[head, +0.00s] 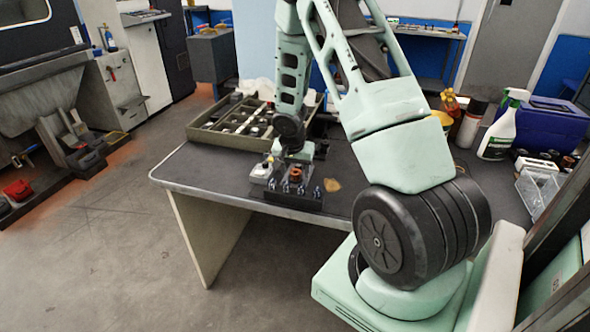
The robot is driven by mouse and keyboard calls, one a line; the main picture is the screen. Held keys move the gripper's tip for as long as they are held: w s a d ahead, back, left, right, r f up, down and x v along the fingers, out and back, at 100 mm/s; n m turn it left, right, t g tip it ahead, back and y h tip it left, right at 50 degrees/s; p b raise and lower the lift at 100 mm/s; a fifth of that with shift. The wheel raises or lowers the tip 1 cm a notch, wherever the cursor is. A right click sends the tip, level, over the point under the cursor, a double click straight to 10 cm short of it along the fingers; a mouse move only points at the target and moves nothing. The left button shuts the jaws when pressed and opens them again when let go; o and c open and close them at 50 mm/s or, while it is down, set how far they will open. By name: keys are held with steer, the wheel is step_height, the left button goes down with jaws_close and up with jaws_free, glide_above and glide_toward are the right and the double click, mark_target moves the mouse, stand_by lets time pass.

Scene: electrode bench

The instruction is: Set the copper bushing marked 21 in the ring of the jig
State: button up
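The dark jig (283,194) sits near the front edge of the grey bench (213,168), with several small shiny pins or knobs along its front. A copper-orange round piece (296,174) shows on the jig, just below my gripper. It looks like the copper bushing, but its number is too small to read. My gripper (293,158) points down behind and just above this piece. The fingers are too small and partly hidden to show whether they are open, shut or touching it. The jig's ring cannot be made out clearly.
A white-topped block (262,172) stands at the jig's left, and a small tan piece (332,185) lies to its right. A divided tray (205,137) of small parts stands behind. A spray bottle (498,132) and blue box (543,127) stand at right. The bench's left end is clear.

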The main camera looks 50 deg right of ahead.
steer(key=p+v, duration=0.2)
steer(key=v, duration=1.5)
steer(key=shift+a+r, duration=0.2)
step_height(320, 180, up, 5)
steer(key=p, duration=0.3)
steer(key=shift+p, duration=0.4)
